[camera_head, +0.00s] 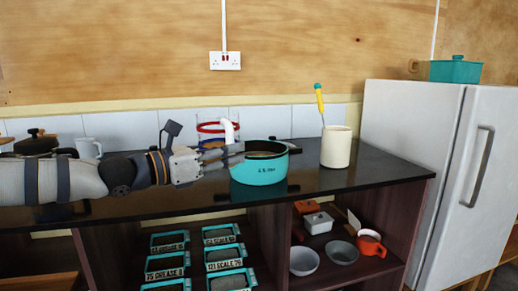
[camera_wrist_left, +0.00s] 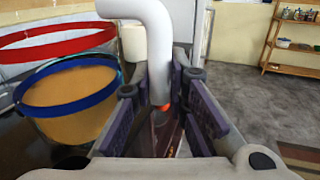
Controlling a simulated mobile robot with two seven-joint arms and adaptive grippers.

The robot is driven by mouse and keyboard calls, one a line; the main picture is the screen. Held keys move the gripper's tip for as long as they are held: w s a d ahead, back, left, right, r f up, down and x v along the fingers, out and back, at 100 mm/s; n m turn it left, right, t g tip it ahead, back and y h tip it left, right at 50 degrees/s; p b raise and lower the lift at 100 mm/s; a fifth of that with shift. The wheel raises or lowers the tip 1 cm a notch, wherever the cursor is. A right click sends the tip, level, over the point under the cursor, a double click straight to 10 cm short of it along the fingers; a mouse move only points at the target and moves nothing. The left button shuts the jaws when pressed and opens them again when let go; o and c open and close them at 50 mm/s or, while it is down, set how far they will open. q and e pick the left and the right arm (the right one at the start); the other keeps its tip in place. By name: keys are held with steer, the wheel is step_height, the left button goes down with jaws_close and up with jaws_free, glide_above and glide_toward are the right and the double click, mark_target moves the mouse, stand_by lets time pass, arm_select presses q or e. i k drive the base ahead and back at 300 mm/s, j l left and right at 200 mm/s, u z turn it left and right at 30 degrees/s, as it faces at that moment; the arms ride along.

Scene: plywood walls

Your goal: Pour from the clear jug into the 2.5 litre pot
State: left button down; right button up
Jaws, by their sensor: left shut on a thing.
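The teal pot (camera_head: 260,170), marked 2.5 litre, stands upright on the dark counter, its inside looking tan. The clear jug (camera_head: 211,136) is behind my left gripper, left of the pot, with a red rim, a blue band and a white handle (camera_head: 228,132). It looks roughly upright; its base is hidden, so I cannot tell if it touches the counter. My left gripper (camera_head: 236,151) is shut on the handle. In the left wrist view the handle (camera_wrist_left: 158,55) runs between the finger pads, and orange-brown contents (camera_wrist_left: 72,98) show inside the blue band. My right gripper is not in view.
A cream crock (camera_head: 336,147) with a yellow-handled utensil stands right of the pot. A dark lidded pot (camera_head: 36,143) and a white mug (camera_head: 88,147) are at the left. A white fridge (camera_head: 412,130) borders the counter. Counter right of the crock is clear.

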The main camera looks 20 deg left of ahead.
mark_target(267, 163)
steer(key=i+j, duration=0.3)
steer(key=i, duration=0.15)
steer(key=i+j, duration=0.3)
steer(key=i, duration=0.15)
